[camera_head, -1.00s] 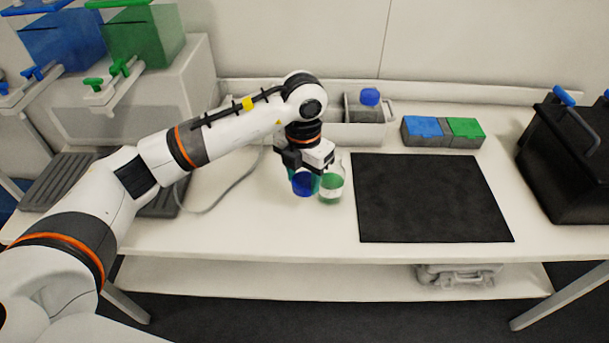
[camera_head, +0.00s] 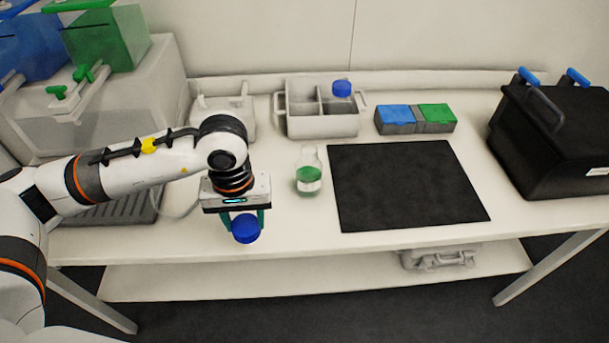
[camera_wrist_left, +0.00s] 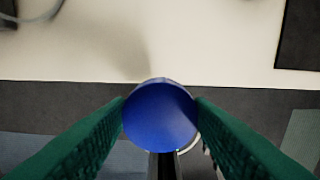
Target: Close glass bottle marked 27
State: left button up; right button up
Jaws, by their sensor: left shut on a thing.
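My left gripper (camera_head: 245,222) is shut on a blue round cap (camera_head: 246,229) near the table's front edge. In the left wrist view the cap (camera_wrist_left: 160,116) sits between the two green fingers (camera_wrist_left: 160,130), with the table edge and dark floor behind it. A thin pale rim shows at its edge; I cannot tell what that is. A clear glass bottle with a green band (camera_head: 309,175) stands upright on the table, right of and behind the gripper, apart from it. No cap shows on its neck. Its number is not readable. My right gripper is out of view.
A black mat (camera_head: 405,185) lies right of the bottle. Behind are a white divided rack (camera_head: 318,126) holding a blue-capped item (camera_head: 342,88), and a blue and green box (camera_head: 415,119). A black case (camera_head: 550,145) stands at the right. Table between gripper and bottle is clear.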

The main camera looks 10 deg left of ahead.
aim_at(308, 169)
jog(key=k+j+z, duration=0.35)
jog(key=j, duration=0.2)
jog(key=k+j+z, duration=0.3)
jog(key=j, duration=0.2)
